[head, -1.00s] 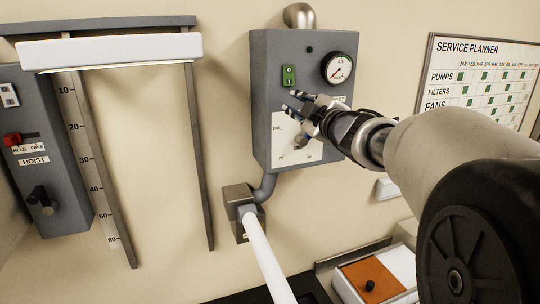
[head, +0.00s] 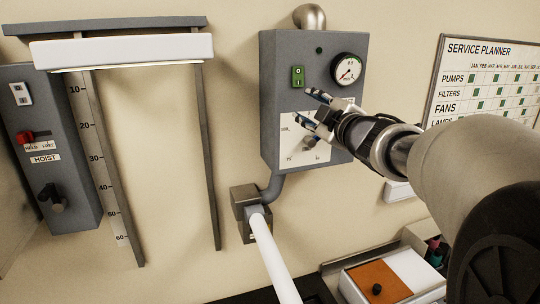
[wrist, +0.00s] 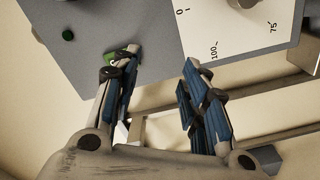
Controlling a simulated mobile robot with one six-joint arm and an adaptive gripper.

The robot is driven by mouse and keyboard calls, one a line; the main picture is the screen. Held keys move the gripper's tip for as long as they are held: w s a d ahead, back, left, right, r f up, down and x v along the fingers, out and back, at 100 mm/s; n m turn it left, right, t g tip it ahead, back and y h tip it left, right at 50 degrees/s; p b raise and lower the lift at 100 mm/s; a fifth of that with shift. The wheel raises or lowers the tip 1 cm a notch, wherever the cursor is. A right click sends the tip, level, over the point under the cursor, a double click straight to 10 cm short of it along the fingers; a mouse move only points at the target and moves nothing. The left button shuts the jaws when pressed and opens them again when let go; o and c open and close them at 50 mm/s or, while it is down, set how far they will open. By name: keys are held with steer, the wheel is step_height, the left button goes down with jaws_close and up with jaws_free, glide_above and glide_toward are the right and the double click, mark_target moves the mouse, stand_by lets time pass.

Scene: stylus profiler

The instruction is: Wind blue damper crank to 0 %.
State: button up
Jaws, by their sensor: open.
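The white damper scale plate (head: 292,150) is on the front of the grey wall box (head: 285,70), partly hidden behind my gripper. A small bluish-grey part, seemingly the damper crank (head: 310,143), shows on the plate just below my gripper; its handle and setting cannot be read. In the wrist view the plate (wrist: 240,42) shows marks 0, 100 and 75, and a dark part of the crank hub (wrist: 245,3) is cut by the top edge. My gripper (head: 308,102) is open and empty in front of the box; its two blue-padded fingers (wrist: 160,62) are spread apart.
A green switch (head: 297,76) and a round gauge (head: 348,69) are on the box above the plate. A hoist panel (head: 50,150) is at left. A service planner board (head: 485,80) hangs at right. An orange and white box (head: 375,283) is below.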

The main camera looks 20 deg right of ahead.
steer(key=s, duration=0.6)
steer(key=shift+w+d, duration=0.1)
